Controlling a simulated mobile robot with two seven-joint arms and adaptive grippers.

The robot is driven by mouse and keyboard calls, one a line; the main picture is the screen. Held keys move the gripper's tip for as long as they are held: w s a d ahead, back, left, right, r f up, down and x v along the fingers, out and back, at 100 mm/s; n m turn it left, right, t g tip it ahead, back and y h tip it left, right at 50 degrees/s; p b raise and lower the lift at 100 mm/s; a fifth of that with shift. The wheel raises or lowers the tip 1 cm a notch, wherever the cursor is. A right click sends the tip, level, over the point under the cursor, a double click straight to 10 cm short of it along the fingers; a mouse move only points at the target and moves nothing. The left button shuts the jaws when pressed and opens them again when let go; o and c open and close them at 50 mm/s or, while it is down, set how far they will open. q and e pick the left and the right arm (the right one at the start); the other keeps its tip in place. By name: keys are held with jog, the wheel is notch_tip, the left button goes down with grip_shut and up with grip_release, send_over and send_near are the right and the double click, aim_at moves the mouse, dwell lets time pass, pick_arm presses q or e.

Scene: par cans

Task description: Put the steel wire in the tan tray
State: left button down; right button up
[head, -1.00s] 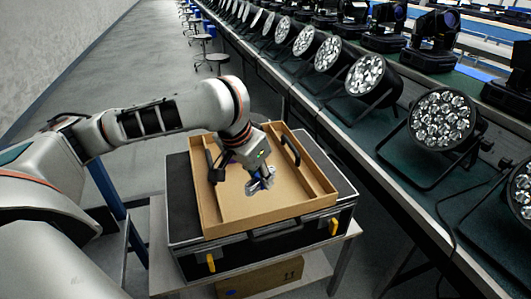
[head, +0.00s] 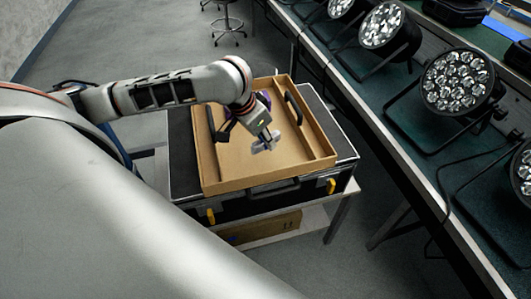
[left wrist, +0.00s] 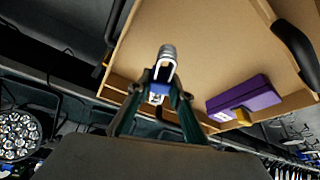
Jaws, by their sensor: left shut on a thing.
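The tan tray (head: 235,176) is a shallow open box on a black case, with a divider along its right side. My left gripper (head: 265,144) is over the tray's middle, pointing down. In the left wrist view the gripper (left wrist: 158,92) is shut on a small silvery looped piece, which looks like the steel wire (left wrist: 168,52). It shows against the tray floor (left wrist: 215,50). I cannot tell whether it touches the floor. In the head view the gripper partly hides it. My right gripper is not in view.
The black case (head: 250,200) stands on a light stand. A long bench with several par cans (head: 458,82) runs along the right.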

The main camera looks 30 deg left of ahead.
aim_at(257, 142)
pick_arm(q)
notch_tip(257, 142, down, 3)
jog(key=shift+r, duration=0.1)
jog(key=shift+f, duration=1.95)
jog(key=c, duration=1.8)
grip_release()
jog(key=shift+f, duration=0.15)
jog(key=shift+r, duration=0.5)
jog(key=v, duration=1.1)
jog(key=shift+s+r, duration=0.1)
